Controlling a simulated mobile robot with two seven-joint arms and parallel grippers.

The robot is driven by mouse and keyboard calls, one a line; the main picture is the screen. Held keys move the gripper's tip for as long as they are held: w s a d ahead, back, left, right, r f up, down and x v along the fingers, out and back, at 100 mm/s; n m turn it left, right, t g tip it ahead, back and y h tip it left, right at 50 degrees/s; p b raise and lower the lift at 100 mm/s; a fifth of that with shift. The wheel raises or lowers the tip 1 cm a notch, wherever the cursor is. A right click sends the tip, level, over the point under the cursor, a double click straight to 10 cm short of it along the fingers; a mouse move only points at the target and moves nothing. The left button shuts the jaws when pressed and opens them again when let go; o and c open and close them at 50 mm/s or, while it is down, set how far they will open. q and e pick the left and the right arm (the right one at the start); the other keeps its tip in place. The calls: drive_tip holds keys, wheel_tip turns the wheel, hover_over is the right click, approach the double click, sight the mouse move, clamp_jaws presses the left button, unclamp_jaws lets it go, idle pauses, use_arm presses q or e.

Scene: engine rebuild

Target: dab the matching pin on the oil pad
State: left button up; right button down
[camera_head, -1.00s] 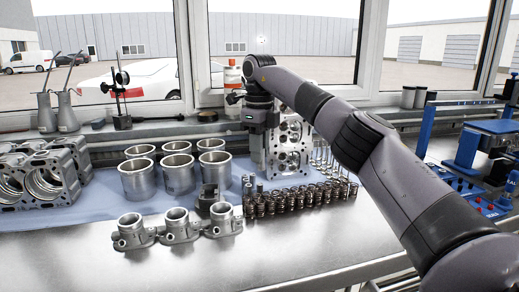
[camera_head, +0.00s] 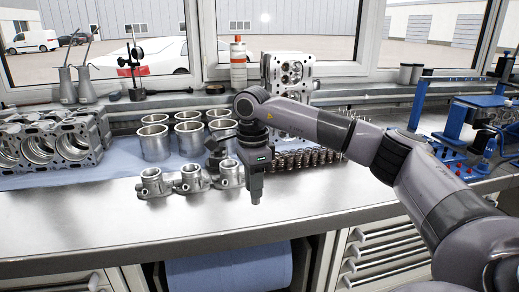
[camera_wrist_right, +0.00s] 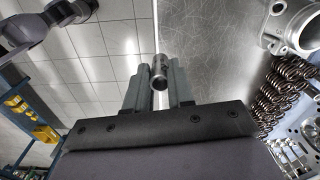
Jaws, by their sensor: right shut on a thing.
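My right gripper (camera_head: 255,200) hangs over the front part of the metal bench, just right of the flanged castings. In the right wrist view the right gripper (camera_wrist_right: 159,80) is shut on a short metal pin (camera_wrist_right: 159,70), which stands between its two fingers with a round, hollow-looking end showing. The pin is too small to make out in the head view. I cannot pick out an oil pad in either view. A grey arm part (camera_wrist_right: 22,30) in the upper left of the wrist view looks like my left arm; its jaws cannot be made out.
The flanged castings (camera_head: 191,179), cylinder liners (camera_head: 154,142) and engine block (camera_head: 65,140) stand left on the bench. Several valve springs (camera_head: 300,159) stand behind my gripper, with a cylinder head (camera_head: 290,72) beyond. The front of the bench (camera_head: 150,222) is bare. A blue roll (camera_head: 230,270) is below.

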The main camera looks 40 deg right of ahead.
drive_tip(key=s+a+f+n, duration=0.6)
drive_tip(key=a+f+n, duration=0.3)
drive_tip(key=f+n, duration=0.2)
drive_tip(key=s+a+f+n, duration=0.6)
drive_tip(key=a+f+n, duration=0.3)
drive_tip(key=f+n, duration=0.2)
drive_tip(key=shift+f, duration=0.4)
drive_tip(key=shift+d, duration=0.1)
